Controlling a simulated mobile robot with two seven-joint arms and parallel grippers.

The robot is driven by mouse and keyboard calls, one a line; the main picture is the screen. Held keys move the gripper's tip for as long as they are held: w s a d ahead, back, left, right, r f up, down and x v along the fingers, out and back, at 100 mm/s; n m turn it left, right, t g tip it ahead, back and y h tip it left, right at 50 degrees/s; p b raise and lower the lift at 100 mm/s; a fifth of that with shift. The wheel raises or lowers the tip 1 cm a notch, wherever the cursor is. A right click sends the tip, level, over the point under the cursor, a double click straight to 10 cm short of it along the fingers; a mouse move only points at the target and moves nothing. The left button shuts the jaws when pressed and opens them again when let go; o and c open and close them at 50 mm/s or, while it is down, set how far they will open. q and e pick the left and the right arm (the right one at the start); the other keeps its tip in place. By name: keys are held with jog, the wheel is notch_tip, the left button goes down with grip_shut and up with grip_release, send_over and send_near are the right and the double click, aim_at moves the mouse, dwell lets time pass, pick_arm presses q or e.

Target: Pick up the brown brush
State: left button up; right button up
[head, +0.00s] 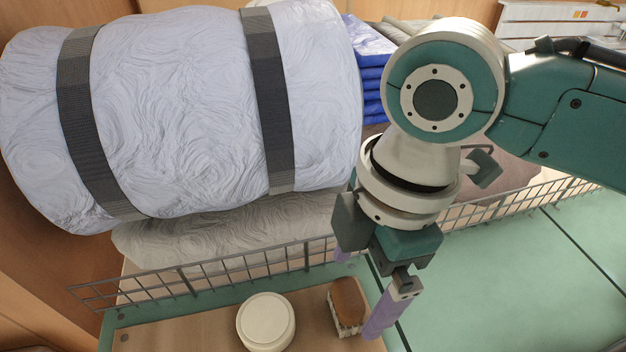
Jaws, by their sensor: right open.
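The brown brush (348,302) lies on a light wooden surface (200,328) at the bottom middle of the head view. It has a smooth brown back on top and pale bristles underneath. My right gripper (362,285) is above and beside it, with its purple-tipped fingers spread apart and nothing between them that I can make out. The nearer finger is just right of the brush, and the other finger is farther back, partly hidden behind the gripper body. I cannot tell whether a finger touches the brush. My left gripper is not in view.
A round cream lidded container (266,321) stands left of the brush. A low wire rail (230,266) runs behind both. Beyond it lie a large strapped pale bundle (180,110) and folded blue cloths (371,70). The green surface (520,270) at right is clear.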

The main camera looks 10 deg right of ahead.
aim_at(350, 293)
jog(key=f, duration=0.2)
jog(key=f+b, duration=0.1)
jog(key=f, duration=0.1)
jog(key=shift+w+a, duration=0.15)
jog(key=shift+a, duration=0.2)
jog(key=c, duration=1.5)
jog(key=shift+c, duration=0.2)
jog(key=shift+r, duration=0.1)
notch_tip(350, 293, up, 20)
jog(key=p, duration=0.4)
